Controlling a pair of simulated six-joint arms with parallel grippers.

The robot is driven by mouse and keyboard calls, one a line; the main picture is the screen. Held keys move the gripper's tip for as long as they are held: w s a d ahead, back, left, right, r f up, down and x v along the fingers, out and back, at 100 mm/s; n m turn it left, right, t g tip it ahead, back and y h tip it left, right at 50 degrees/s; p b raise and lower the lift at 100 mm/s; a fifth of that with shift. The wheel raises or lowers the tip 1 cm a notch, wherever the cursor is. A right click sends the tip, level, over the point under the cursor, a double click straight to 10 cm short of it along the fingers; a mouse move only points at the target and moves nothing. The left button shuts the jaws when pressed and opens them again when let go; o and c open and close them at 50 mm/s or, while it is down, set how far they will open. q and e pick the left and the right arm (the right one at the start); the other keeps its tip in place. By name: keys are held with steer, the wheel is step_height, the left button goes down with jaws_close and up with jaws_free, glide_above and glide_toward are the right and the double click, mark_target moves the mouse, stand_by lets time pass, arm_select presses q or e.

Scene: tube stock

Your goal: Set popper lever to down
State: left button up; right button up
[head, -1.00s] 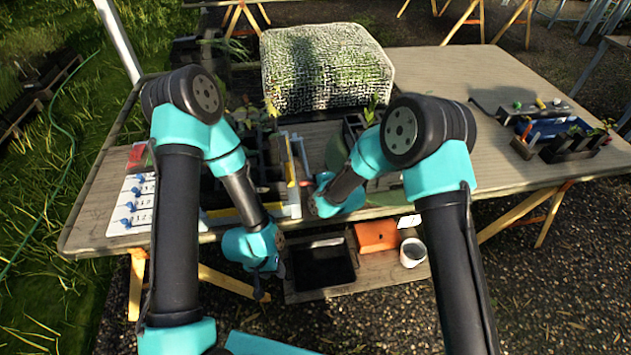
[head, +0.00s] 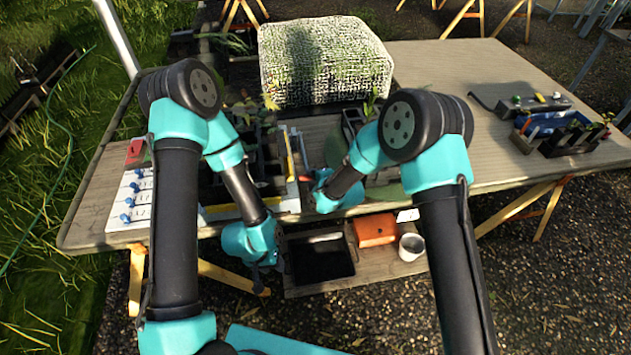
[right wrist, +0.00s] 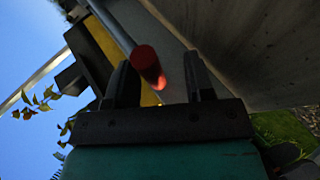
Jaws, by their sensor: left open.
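The popper lever is a grey rod with a red knob (right wrist: 147,62), seen between my right gripper's fingers in the right wrist view. The knob also shows as a small red tip (head: 306,179) in the head view. My right gripper (right wrist: 160,82) is open around the knob, with a clear gap on the right finger's side; contact with the left finger cannot be told. The popper's white and yellow frame (head: 292,172) stands left of the knob, partly hidden by my arms. My left gripper (head: 268,278) is open and lower, by the table's front edge, with its fingertips dark and small.
A dark bin (head: 322,262), an orange box (head: 377,230) and a white cup (head: 411,246) are on the lower shelf. A white board with blue knobs (head: 133,200) lies at left. A large textured block (head: 325,62) stands at the back. The table's right middle is clear.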

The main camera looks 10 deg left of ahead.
steer(key=shift+d+r, duration=0.1)
steer(key=v, duration=1.7)
steer(key=shift+s, duration=0.15)
steer(key=shift+d, duration=0.1)
steer(key=s+d+f+m+g+h, duration=0.1)
steer(key=s+d+f+m+h, duration=0.1)
steer(key=d+f+m, duration=0.5)
steer(key=s+d+f+m+g+h, duration=0.1)
steer(key=s+d+f+m+h, duration=0.15)
steer(key=d+f+m, duration=0.45)
steer(key=s+d+f+m+g, duration=0.2)
steer(key=s+d+m, duration=0.4)
steer(key=s+d+f+m+g, duration=0.2)
steer(key=s+d+f+m, duration=0.1)
steer(key=s+d+m, duration=0.4)
steer(key=shift+f+g+h, duration=0.3)
steer(key=shift+g+h, duration=0.05)
steer(key=shift+g, duration=0.05)
